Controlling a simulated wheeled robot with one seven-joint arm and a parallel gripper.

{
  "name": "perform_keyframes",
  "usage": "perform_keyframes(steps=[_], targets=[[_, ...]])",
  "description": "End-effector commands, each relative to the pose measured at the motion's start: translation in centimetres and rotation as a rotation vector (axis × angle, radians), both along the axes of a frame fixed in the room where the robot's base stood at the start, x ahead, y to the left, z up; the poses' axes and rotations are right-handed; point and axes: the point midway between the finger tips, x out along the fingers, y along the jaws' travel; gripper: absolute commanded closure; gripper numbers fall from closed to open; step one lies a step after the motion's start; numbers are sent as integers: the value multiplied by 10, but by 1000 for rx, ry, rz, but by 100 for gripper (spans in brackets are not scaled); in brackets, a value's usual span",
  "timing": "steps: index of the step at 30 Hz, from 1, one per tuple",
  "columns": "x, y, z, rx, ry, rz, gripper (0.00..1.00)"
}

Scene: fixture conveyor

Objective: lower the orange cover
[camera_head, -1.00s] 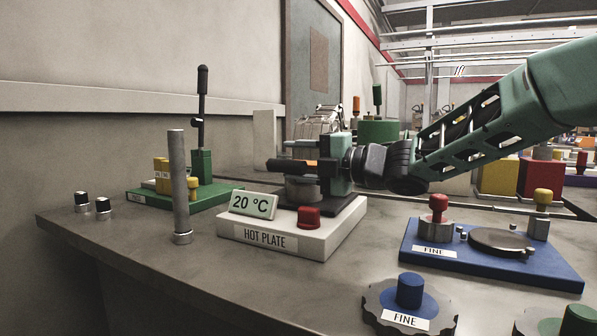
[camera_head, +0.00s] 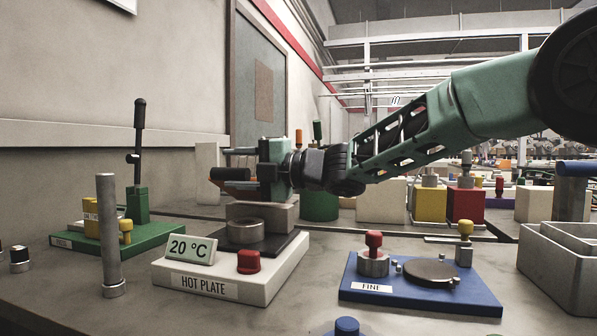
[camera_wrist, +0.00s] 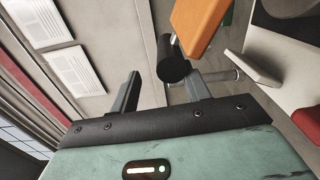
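The orange cover (camera_wrist: 197,22) shows in the wrist view as a flat orange panel at the top, partly cut off by the frame. A black cylindrical grip (camera_wrist: 172,68) lies just below it, between my fingers. My gripper (camera_wrist: 158,72) is open, one finger on each side, with a visible gap on the left; contact on the right is unclear. In the head view my gripper (camera_head: 236,168) is above the hot plate (camera_head: 225,280), with the dark grip (camera_head: 231,173) at its lower finger.
A metal pot (camera_head: 245,231) and a red knob (camera_head: 248,261) are on the hot plate. A steel post (camera_head: 109,235) stands at front left, near a green base with a black lever (camera_head: 138,150). A blue fixture (camera_head: 420,292) is to the right.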

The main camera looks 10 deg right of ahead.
Motion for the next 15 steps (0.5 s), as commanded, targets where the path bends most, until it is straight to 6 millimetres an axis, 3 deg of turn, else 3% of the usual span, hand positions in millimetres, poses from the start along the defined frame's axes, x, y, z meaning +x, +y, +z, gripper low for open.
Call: perform_keyframes(steps=[15], targets=[[-12, -33, -1, -1, -1, -3, 53]])
